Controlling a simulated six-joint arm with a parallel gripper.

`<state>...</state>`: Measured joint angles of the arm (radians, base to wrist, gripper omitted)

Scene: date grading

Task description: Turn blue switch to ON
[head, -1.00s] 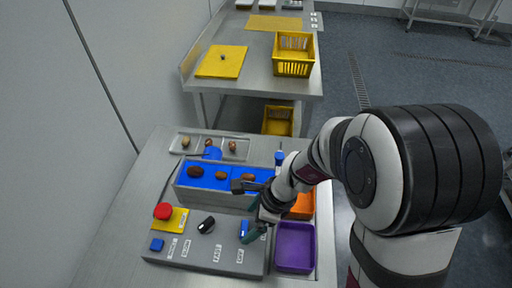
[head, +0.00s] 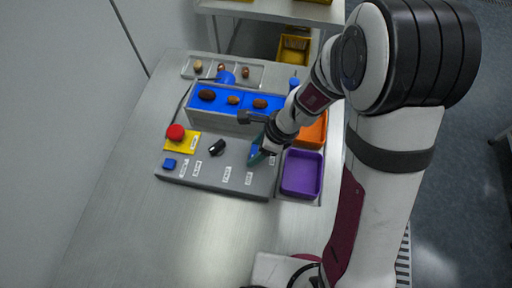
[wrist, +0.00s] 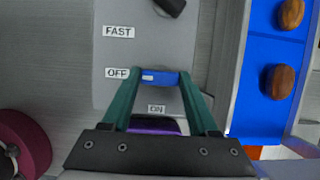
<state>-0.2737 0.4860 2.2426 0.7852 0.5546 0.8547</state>
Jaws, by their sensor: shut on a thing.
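The blue switch (wrist: 158,78) is a small bar on the grey control panel (wrist: 190,48). My gripper (wrist: 160,74) has its two teal fingers on either end of the bar and is shut on it. A white mark on the bar's left end faces the OFF label (wrist: 117,73). The ON label (wrist: 156,109) lies below the bar, between the fingers. In the head view my gripper (head: 257,152) is down at the panel's right part (head: 235,187) and largely hides the switch.
A black knob (head: 217,147), red button (head: 175,132) and blue button (head: 169,163) are on the panel. A purple tray (head: 301,192) and orange tray (head: 315,130) stand right. A blue belt (head: 220,101) carrying dates runs behind. Bare table lies in front.

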